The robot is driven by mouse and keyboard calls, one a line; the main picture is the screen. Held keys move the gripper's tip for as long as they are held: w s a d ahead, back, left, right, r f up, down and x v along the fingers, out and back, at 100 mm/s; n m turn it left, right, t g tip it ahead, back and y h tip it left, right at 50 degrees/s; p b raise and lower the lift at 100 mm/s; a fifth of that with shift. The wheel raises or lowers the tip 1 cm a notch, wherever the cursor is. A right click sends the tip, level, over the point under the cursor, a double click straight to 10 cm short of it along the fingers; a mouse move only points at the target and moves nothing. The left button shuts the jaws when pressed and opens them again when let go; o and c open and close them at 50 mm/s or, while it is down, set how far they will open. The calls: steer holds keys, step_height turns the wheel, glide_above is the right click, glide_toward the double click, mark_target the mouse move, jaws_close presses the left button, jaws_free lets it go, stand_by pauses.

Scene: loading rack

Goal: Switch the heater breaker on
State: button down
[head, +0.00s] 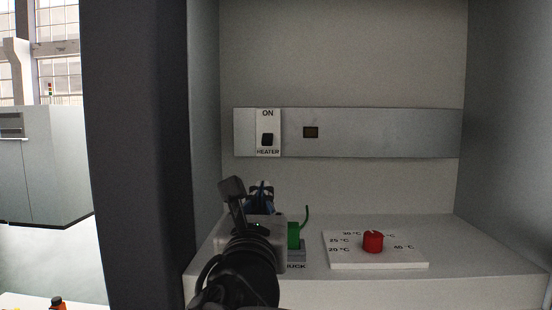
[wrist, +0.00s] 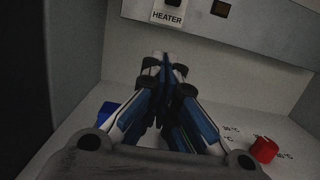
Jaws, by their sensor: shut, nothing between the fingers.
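The heater breaker (head: 267,139) is a small black switch on a white plate marked ON above and HEATER below, on the grey strip of the back wall. In the wrist view the HEATER label plate (wrist: 168,14) shows at the top edge, with the switch mostly cut off. My gripper (head: 262,186) is below the breaker and apart from it in the head view. In the wrist view my gripper (wrist: 160,60) has its fingertips together, empty, pointing toward the wall just below the label.
A small dark indicator window (head: 311,132) is right of the breaker. On the shelf stand a green object (head: 293,236) beside my arm and a red knob (head: 373,241) on a white temperature plate (head: 345,264). A blue object (wrist: 107,112) shows at left. Side walls enclose the bay.

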mark_target(267, 155)
steer(key=shift+w+f, duration=0.1)
steer(key=w+r, duration=0.2)
steer(key=w, duration=0.8)
steer(key=s+r+p, duration=0.2)
steer(key=r, duration=0.1)
steer(key=shift+s+d+r, duration=0.1)
steer(key=shift+s+d, duration=0.05)
steer(key=shift+s, duration=0.1)
steer(key=shift+w, duration=0.15)
steer(key=shift+w+r+p, duration=0.1)
steer(key=shift+r+p, duration=0.1)
steer(key=shift+p, duration=0.75)
